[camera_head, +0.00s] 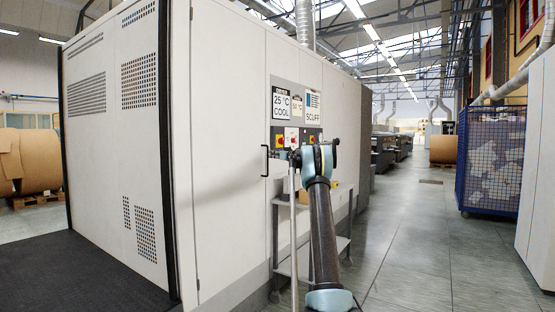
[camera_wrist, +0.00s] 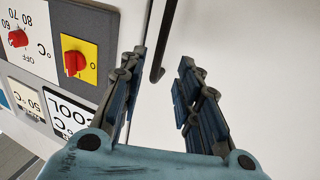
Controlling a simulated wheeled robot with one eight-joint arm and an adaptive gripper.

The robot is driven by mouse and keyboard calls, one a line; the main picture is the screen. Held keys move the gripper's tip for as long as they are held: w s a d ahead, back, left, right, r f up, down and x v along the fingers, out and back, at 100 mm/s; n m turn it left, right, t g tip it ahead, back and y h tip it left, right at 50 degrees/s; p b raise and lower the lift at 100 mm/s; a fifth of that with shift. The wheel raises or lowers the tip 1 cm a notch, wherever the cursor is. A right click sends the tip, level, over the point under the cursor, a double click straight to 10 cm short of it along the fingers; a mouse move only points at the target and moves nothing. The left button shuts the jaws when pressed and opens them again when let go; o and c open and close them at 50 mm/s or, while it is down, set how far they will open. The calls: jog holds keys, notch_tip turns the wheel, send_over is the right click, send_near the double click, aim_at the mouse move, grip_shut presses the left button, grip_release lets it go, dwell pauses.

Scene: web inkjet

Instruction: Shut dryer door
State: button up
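The dryer is the large white cabinet (camera_head: 225,70) filling the left and middle of the head view. Its tall plain door panel (camera_head: 228,150) has a black bar handle (camera_head: 265,160) at its right edge. The panel looks about flush with the cabinet; I cannot tell whether it is fully shut. In the wrist view the handle (camera_wrist: 157,72) shows just beyond and between the fingertips, against the white surface. My gripper (camera_wrist: 163,62) is open and empty, with its fingers spread. Whether it touches the handle is unclear. In the head view my arm hides the fingers.
A control panel (camera_head: 297,105) with red knobs and temperature labels is right of the handle; a red knob on a yellow plate (camera_wrist: 75,60) is close to my left finger. A grey shelf stand (camera_head: 341,243) stands below. A blue mesh cage (camera_head: 490,160) stands right. The grey aisle floor (camera_head: 405,235) is clear.

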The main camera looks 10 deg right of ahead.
jog(key=shift+v, duration=1.3)
jog(key=s+d+r+m+t+h, duration=0.3)
jog(key=s+d+r+m+h, duration=0.2)
jog(key=s+r+h, duration=0.45)
jog(key=s+d+m+h, duration=0.2)
jog(key=s+d+m, duration=0.1)
jog(key=s, duration=1)
jog(key=s+d+f+m+g+h, duration=0.1)
jog(key=s+f+g, duration=0.3)
jog(key=s, duration=0.7)
jog(key=s+d+f+m+g+h, duration=0.1)
jog(key=s+f+g+h, duration=0.1)
jog(key=s+f, duration=0.65)
jog(key=s+a+f+n+g+y, duration=0.1)
jog(key=s+a+f+g, duration=0.2)
jog(key=s+f, duration=0.8)
jog(key=s+a+f+n+g+y, duration=0.1)
jog(key=s+a+f, duration=0.4)
jog(key=s+f, duration=0.6)
jog(key=s+a+f+n+g+y, duration=0.2)
jog(key=s+f+g, duration=0.4)
jog(key=s, duration=2)
notch_tip(320, 180, down, 6)
jog(key=shift+a+r+y, duration=0.1)
jog(key=shift+a+y, duration=0.55)
jog(key=shift+a, duration=0.3)
